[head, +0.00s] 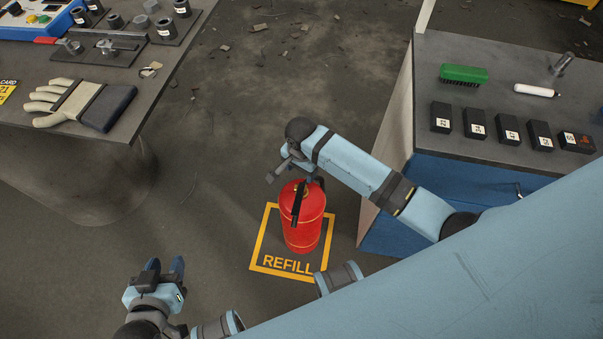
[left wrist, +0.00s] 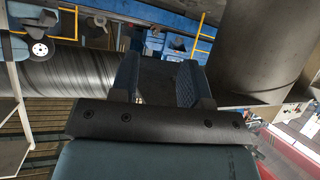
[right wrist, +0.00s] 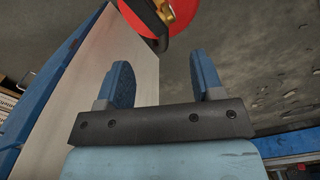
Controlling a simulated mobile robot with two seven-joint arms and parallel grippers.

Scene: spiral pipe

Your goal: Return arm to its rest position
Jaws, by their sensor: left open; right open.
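A red fire extinguisher (head: 303,228) stands upright inside a yellow square marked REFILL on the floor. My right arm reaches in from the right, with its wrist bent down above the extinguisher. My right gripper (head: 290,172) is by the extinguisher's top; its fingers are partly hidden in the head view. In the right wrist view the fingers (right wrist: 160,80) are apart with nothing between them, and the extinguisher's red top (right wrist: 148,22) lies just beyond them. My left gripper (head: 164,266) is open and empty at the lower left, over bare floor.
A grey workbench (head: 160,85) with a glove (head: 80,103) and tools stands at upper left. A blue-fronted cabinet (head: 420,85) with a green brush (head: 463,74) and several black labelled blocks stands close to my right arm. Floor between them is open, with scattered debris.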

